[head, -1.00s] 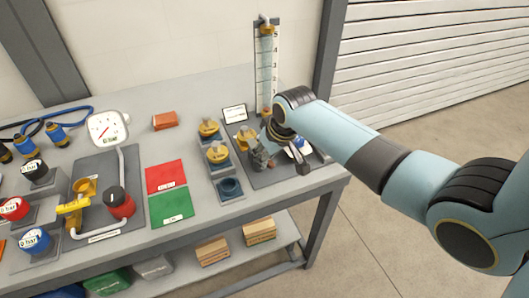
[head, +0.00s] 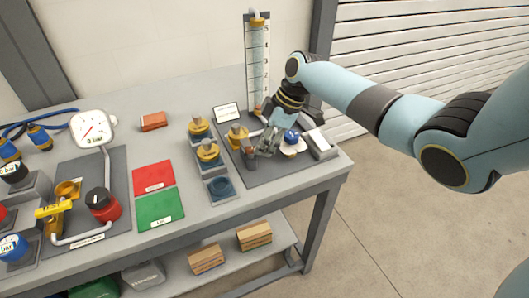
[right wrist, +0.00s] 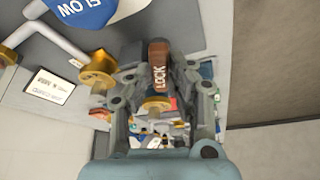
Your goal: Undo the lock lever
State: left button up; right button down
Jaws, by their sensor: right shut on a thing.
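The lock lever (right wrist: 159,70) is a brown bar marked LOCK. In the right wrist view it stands between the fingers of my right gripper (right wrist: 160,88), which is shut on it. In the head view my right gripper (head: 267,145) is low over the dark plate (head: 264,178) at the bench's right end, and its fingers hide most of the lever. My left gripper is not in view.
A yellow-brass fitting (head: 238,137) stands left of the gripper, and a blue knob (head: 291,137) right of it. A clear scaled column (head: 257,65) rises behind. Red (head: 154,177) and green (head: 160,208) mats lie left. Floor beyond the bench's right end is clear.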

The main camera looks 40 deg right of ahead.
jog(key=shift+w+d+f+n+g+b, duration=0.1)
jog(key=shift+w+n+g+b, duration=0.15)
jog(key=shift+n+b, duration=0.45)
jog(key=shift+w+d+r+n+g+b, duration=0.15)
jog(key=shift+n+g+b, duration=0.15)
jog(key=shift+n+b, duration=0.35)
jog(key=shift+w+f+n+g+b, duration=0.15)
jog(key=shift+w+n+g+b, duration=0.1)
jog(key=shift+n+b, duration=0.45)
jog(key=shift+y, duration=0.3)
jog(key=c, duration=1.2)
grip_release()
jog(key=v, duration=1.2)
